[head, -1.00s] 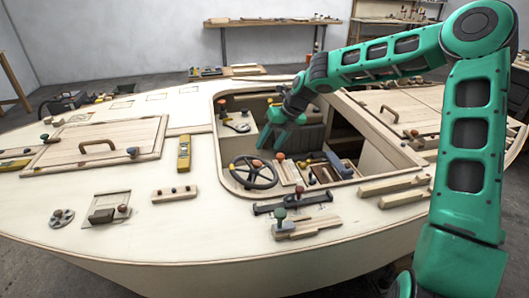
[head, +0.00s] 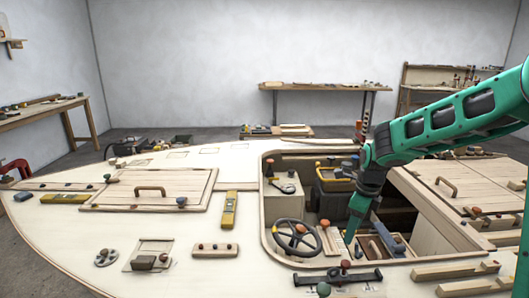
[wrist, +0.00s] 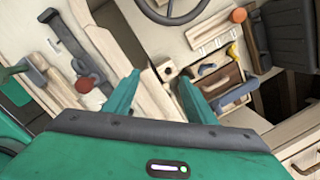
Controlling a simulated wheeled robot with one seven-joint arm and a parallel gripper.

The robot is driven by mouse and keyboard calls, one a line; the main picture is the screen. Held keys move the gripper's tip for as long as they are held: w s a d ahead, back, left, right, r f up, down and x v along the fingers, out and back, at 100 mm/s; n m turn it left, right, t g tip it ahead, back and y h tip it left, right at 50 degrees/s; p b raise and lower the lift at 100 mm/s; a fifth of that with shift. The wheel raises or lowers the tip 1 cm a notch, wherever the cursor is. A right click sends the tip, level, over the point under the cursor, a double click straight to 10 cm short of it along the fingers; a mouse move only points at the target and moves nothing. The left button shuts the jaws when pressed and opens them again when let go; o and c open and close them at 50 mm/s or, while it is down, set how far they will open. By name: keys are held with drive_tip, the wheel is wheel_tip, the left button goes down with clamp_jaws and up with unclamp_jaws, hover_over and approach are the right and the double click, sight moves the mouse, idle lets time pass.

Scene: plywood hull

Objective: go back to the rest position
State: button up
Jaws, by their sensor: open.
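My green gripper (head: 349,232) points down over the front part of the cockpit opening, to the right of the steering wheel (head: 296,236). In the wrist view my gripper (wrist: 159,80) has its two fingers spread apart with nothing held between them. A small pale wooden block (wrist: 167,70) shows beyond the gap between the fingertips; I cannot tell how far below it is. My forearm reaches in from the right of the head view.
The plywood hull fills the foreground. A hatch lid (head: 155,190) and a yellow level (head: 229,209) lie on its left deck. A dark latch bar (head: 337,278) is at the cockpit's front edge. A wooden tray (wrist: 219,80) with tools lies beside the fingers. A workbench (head: 320,87) stands behind.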

drive_tip(key=s+d+r+n+h, duration=0.1)
drive_tip(key=s+d+r+n, duration=0.1)
drive_tip(key=s+d+n, duration=0.3)
drive_tip(key=s+d+r+n+g+h, duration=0.1)
drive_tip(key=s+d+r+n, duration=0.15)
drive_tip(key=s, duration=0.45)
drive_tip(key=s+d+r+n+h, duration=0.1)
drive_tip(key=s+d+r+n, duration=0.2)
drive_tip(key=s, duration=0.4)
drive_tip(key=s+d+n+y, duration=0.1)
drive_tip(key=s+n, duration=0.7)
drive_tip(key=s, duration=0.9)
drive_tip(key=shift+s+d+r+n+y, duration=0.2)
drive_tip(key=shift+s+d+n+y, duration=0.15)
drive_tip(key=shift+y, duration=0.45)
drive_tip(key=shift+w, duration=0.1)
drive_tip(key=shift+w+f+g, duration=0.25)
drive_tip(key=shift+w+g, duration=0.05)
drive_tip(key=shift+w, duration=0.3)
